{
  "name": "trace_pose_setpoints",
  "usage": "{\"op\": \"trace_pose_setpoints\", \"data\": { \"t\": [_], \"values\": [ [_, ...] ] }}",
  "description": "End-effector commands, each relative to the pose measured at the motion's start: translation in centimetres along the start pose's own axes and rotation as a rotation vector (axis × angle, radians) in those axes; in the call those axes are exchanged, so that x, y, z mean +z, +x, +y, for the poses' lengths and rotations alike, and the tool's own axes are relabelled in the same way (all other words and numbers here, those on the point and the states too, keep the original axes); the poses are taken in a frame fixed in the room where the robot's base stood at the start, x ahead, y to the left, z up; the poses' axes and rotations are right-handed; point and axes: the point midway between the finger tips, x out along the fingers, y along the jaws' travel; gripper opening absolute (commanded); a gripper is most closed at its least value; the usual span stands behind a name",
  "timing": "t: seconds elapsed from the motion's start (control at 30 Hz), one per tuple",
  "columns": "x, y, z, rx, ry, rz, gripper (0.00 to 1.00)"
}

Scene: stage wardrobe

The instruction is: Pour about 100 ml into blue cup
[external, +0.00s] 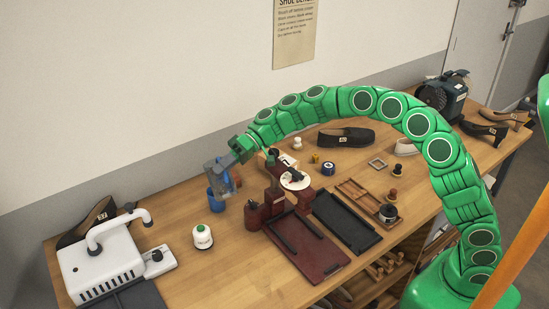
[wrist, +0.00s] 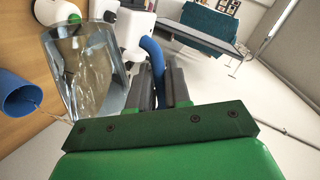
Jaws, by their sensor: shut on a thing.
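A clear jug (wrist: 85,72) with a blue handle (wrist: 153,60) fills the left of the wrist view, tilted, with clear liquid inside. My gripper (wrist: 165,88) is shut on the handle. The blue cup (wrist: 18,92) stands at the left edge of the wrist view, close to the jug's mouth. A thin pale streak runs between the jug and the cup's rim, like a stream of liquid. In the external view my gripper (external: 238,150) holds the jug (external: 224,172) just above the blue cup (external: 212,197). The cup's inside and its level are hidden.
A white machine with a bent pipe (external: 100,262) is at the left. A dark red stand (external: 277,193) and trays (external: 345,222) are to the right. Bare wood lies around the cup.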

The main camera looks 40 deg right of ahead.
Motion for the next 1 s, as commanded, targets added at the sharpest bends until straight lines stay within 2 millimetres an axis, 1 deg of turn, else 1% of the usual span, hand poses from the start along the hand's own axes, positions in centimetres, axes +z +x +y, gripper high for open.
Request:
{"op": "trace_pose_setpoints", "data": {
  "t": [0.27, 1.0],
  "values": [
    [-0.20, -0.07, 0.08, -0.012, 0.028, -0.006, 0.00],
    [0.33, 0.06, -0.22, -0.036, 0.089, -0.019, 0.00]
  ]
}}
